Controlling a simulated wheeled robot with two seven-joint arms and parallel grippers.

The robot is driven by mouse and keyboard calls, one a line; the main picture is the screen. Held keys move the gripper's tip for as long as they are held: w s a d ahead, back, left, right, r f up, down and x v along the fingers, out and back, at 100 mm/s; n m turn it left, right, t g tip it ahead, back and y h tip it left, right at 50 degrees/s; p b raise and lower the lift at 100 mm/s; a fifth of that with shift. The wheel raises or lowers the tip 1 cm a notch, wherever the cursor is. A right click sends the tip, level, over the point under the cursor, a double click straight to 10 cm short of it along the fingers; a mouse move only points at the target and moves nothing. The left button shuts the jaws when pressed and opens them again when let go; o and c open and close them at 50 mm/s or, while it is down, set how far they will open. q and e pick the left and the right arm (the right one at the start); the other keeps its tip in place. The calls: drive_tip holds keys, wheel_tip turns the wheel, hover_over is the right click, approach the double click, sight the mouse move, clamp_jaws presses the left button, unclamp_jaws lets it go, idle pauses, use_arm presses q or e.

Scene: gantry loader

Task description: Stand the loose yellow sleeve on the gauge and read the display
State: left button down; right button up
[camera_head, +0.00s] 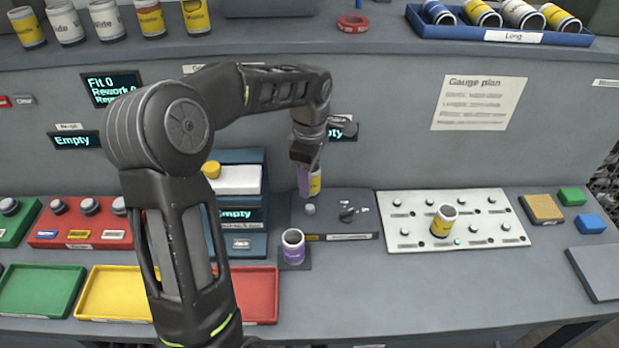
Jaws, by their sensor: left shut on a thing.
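My left gripper (305,158) reaches down in the middle and is shut on a sleeve with a yellow label (316,184), upright over the back of a dark plate with knobs (358,226). A purple strip beside it at the fingers is too small to identify. I cannot tell whether the sleeve touches the plate. Another yellow sleeve (441,224) stands on a white board (400,242). A teal unit has a display (236,214) reading "Empty". The display behind my gripper (346,131) is partly hidden and ends in "pty". Which device is the gauge is unclear. My right gripper is out of view.
A purple-labelled sleeve (292,249) stands on a dark pad in front. Green (40,290), yellow (118,292) and red (262,294) trays lie at the front left. A blue tray (490,35) of sleeves sits on the shelf.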

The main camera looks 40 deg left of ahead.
sight(310, 207)
use_arm(q)
drive_tip(key=shift+f+b, duration=2.35)
drive_tip(key=shift+f, duration=1.1)
drive_tip(key=shift+f, duration=0.15)
drive_tip(key=c, duration=0.7)
unclamp_jaws()
drive_tip(key=shift+o, duration=0.2)
wheel_tip(310, 207, up, 7)
drive_tip(key=shift+r+b, duration=0.1)
drive_tip(key=shift+b, duration=0.45)
drive_tip(key=shift+r, duration=0.3)
drive_tip(key=shift+r, duration=0.1)
